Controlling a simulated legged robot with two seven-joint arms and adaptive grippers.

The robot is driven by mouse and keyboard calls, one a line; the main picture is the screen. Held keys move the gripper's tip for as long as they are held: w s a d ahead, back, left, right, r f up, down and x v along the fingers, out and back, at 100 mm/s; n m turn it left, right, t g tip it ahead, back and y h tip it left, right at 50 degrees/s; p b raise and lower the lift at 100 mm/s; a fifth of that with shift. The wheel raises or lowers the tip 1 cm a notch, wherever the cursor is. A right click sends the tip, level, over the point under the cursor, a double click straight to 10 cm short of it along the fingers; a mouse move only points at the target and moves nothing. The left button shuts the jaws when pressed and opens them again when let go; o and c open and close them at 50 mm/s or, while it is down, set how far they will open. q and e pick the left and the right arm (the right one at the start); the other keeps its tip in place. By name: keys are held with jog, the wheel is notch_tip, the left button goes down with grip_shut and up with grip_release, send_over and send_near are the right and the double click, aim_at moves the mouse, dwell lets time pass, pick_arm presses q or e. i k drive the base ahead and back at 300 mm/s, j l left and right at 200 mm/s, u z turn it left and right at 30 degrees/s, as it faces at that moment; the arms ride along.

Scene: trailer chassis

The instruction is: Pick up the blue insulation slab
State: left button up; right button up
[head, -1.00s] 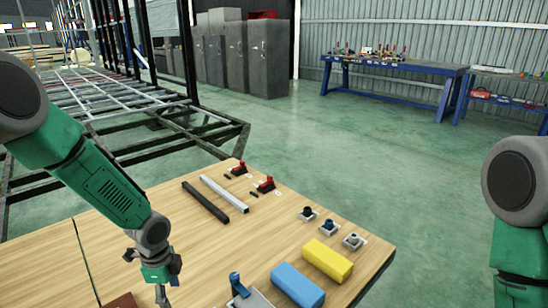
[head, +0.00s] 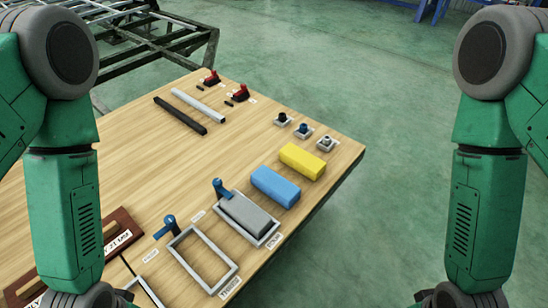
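The blue insulation slab (head: 275,187) lies flat on the wooden table (head: 140,150) near its right edge. It sits between the yellow slab (head: 302,161) and a grey slab (head: 248,212) held in a metal frame. My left arm comes down at the left edge of the head view and my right arm at the right edge. Both grippers are below the bottom of the picture, so their fingers are not visible. Nothing touches the blue slab.
An empty frame (head: 203,262) with a blue clamp lies in front of the grey slab. Several small fittings (head: 304,131), a black bar (head: 180,116) and a light bar (head: 198,103) lie farther back. Green floor is clear to the right.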

aim_at(286, 194)
jog(key=l+u, duration=0.1)
jog(key=u, duration=0.3)
jog(key=i+l+u, duration=0.15)
jog(key=l+u, duration=0.25)
jog(key=l, duration=0.6)
jog(key=l+u, duration=0.35)
jog(key=l, duration=2.4)
